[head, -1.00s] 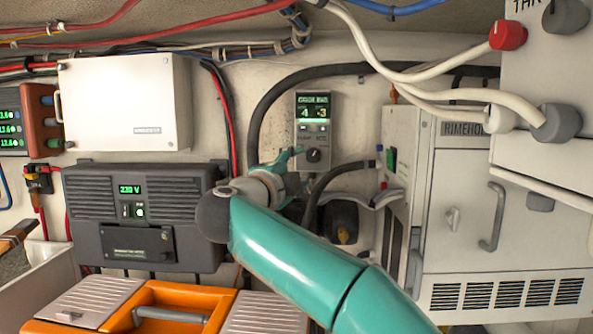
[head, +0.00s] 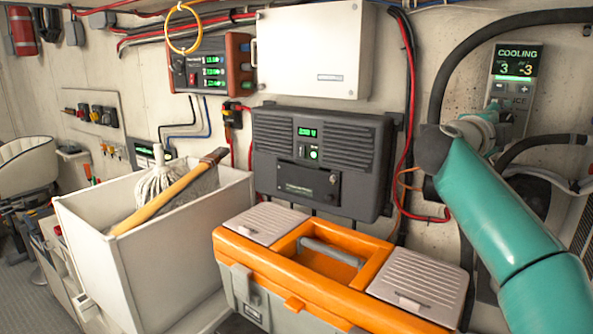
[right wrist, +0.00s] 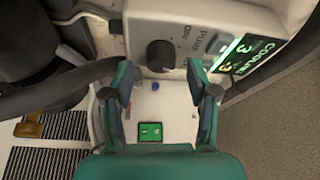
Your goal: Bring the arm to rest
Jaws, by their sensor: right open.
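My right arm is teal and comes in from the lower right of the head view. Its gripper (head: 493,122) is in front of the lower left of the cooling panel (head: 512,62), whose green display is lit. In the right wrist view the two fingers (right wrist: 160,88) are apart with nothing between them. The panel's black pump knob (right wrist: 159,56) is just beyond the fingertips; I cannot tell whether they touch the panel. In the head view the arm and gripper hide the knob. My left gripper is out of view.
An orange toolbox (head: 287,268) stands below the arm on the left. A white bin (head: 130,265) holds a mop and a wooden-handled tool. A dark inverter (head: 318,155) and a white box (head: 313,50) are on the wall. A black hose (head: 470,55) curves close above the gripper.

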